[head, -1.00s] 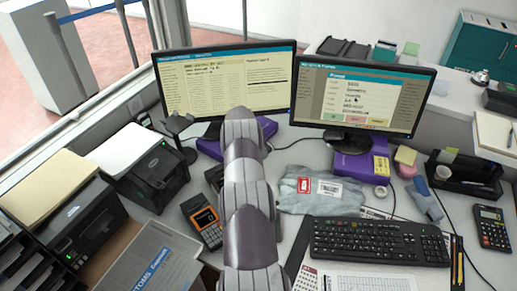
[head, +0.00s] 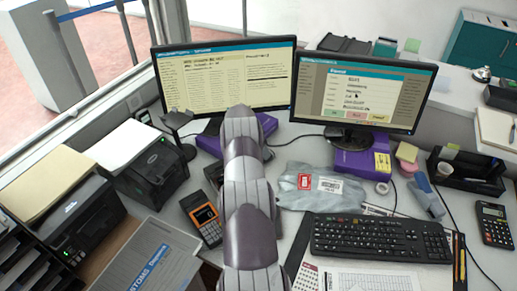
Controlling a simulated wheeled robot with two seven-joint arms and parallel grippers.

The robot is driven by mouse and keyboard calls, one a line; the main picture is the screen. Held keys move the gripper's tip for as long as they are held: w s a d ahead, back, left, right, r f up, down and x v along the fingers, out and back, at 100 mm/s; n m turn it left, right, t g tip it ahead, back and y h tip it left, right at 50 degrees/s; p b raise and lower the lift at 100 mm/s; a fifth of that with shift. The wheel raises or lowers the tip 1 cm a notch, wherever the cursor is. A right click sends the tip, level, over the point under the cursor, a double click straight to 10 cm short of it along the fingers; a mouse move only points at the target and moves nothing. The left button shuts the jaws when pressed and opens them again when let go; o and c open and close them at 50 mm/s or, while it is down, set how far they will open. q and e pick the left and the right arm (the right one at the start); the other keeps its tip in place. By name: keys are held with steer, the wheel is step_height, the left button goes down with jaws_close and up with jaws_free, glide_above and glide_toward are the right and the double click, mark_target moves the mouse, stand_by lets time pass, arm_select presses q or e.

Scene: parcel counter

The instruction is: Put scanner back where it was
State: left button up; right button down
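I cannot pick out the scanner with certainty. A black stand with a flat angled top (head: 178,122) is left of the left monitor and looks like a holder. A dark device (head: 213,174) is partly hidden behind my grey-purple arm, at the arm's left. My arm rises through the middle of the head view and covers part of the desk. Neither gripper shows, so what they hold is hidden.
Two monitors (head: 226,78) stand at the back. A grey parcel bag (head: 322,187) lies before them, above the keyboard (head: 380,238). Printers (head: 152,172) fill the left side. A customs box (head: 150,258) is at lower left, and a black organiser (head: 468,172) at right.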

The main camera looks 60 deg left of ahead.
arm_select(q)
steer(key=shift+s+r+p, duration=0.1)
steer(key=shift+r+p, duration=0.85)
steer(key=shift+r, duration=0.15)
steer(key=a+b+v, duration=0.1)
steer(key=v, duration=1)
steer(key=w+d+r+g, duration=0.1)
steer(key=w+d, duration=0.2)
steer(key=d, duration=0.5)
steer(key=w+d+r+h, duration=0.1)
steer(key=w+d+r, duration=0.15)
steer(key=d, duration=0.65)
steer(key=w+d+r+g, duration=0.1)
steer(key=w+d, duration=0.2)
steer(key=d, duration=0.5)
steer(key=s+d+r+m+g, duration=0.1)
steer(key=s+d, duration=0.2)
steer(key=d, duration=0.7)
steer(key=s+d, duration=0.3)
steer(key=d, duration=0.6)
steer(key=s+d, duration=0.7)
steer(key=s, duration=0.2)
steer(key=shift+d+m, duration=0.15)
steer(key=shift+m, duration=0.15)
